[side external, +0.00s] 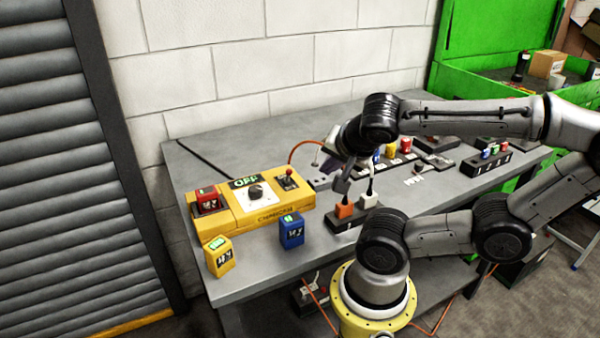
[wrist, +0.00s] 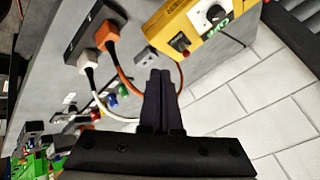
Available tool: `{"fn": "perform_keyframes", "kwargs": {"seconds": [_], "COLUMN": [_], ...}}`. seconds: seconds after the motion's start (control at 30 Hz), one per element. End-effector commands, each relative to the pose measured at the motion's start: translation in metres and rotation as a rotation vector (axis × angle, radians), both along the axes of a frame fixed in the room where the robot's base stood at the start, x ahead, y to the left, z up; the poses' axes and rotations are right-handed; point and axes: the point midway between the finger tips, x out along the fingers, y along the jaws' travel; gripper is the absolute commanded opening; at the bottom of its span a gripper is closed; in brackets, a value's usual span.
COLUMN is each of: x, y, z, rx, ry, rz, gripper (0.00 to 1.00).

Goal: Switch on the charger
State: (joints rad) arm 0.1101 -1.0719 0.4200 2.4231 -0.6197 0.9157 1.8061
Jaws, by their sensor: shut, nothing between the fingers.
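The yellow charger (side external: 270,213) sits on the table at the left of the side view. Its green display (side external: 243,182) reads OFF. In the wrist view the charger (wrist: 176,22) is cut off at the top. My gripper (side external: 341,186) is shut and empty, right of the charger and near the power strip; its fingers (wrist: 160,75) point toward the charger's side in the wrist view.
A power strip (side external: 345,222) holds an orange plug (side external: 345,211) and a white plug (side external: 369,200). A blue battery (side external: 291,231) and a yellow battery (side external: 219,256) stand in front of the charger. An orange cord (side external: 300,146) runs behind. A wall bounds the back.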

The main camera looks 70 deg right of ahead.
Motion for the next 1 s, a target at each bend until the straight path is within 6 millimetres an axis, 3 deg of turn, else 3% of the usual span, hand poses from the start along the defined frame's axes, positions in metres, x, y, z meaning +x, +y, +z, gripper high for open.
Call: {"fn": "perform_keyframes", "kwargs": {"seconds": [0.47, 1.0], "x": [0.000, 0.015], "y": [-0.001, -0.021], "z": [-0.001, -0.032], "rx": [0.002, 0.005], "ry": [-0.002, 0.004], "rz": [-0.005, -0.010], "gripper": [0.00, 0.00]}}
